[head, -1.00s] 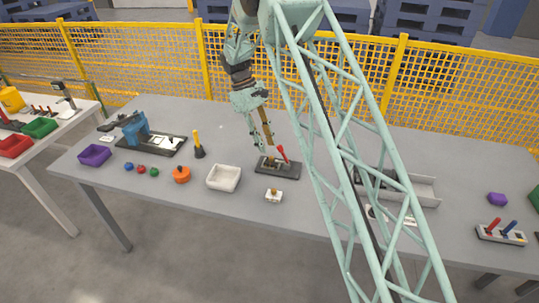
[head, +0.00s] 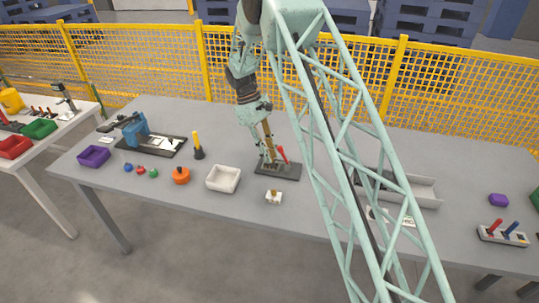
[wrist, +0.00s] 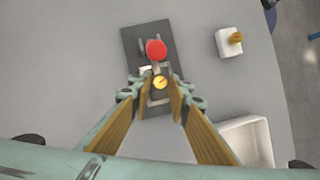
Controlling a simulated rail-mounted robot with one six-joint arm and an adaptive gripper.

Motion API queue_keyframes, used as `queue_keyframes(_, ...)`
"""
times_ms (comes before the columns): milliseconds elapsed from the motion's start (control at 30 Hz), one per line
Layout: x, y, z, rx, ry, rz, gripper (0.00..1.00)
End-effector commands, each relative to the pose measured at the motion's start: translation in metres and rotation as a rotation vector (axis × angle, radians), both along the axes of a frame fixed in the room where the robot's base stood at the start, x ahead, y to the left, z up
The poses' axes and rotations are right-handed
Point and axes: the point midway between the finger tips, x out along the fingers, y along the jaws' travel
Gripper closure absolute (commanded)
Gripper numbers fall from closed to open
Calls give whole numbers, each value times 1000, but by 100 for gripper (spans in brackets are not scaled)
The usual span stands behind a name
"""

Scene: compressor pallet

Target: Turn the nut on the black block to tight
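The black block (head: 291,172) lies flat on the grey table, with a red-tipped lever (head: 283,154) standing on it. In the wrist view the black block (wrist: 133,40) shows under the round red tip (wrist: 156,50) and a round brass nut (wrist: 160,82) with a dark line across its top. My gripper (wrist: 161,86) is open, with one brown-padded finger on each side of the nut and a narrow gap showing at both sides. In the head view my gripper (head: 267,160) is low over the block's left part and hides the nut.
A white block with a brass piece (head: 274,197) stands in front of the black block. A white tray (head: 223,179) is to the left, and an orange round object (head: 181,175) is farther left. A grey open bin (head: 415,188) is to the right.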

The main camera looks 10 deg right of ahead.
Motion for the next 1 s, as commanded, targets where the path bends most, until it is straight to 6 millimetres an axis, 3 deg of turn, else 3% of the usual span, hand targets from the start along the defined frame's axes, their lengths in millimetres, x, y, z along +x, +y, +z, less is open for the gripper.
queue_keyframes(167,0,0,0,0,0,0,99)
queue_keyframes(567,0,0,1,0,1,-60,99)
queue_keyframes(1000,2,-3,1,1,1,-333,99)
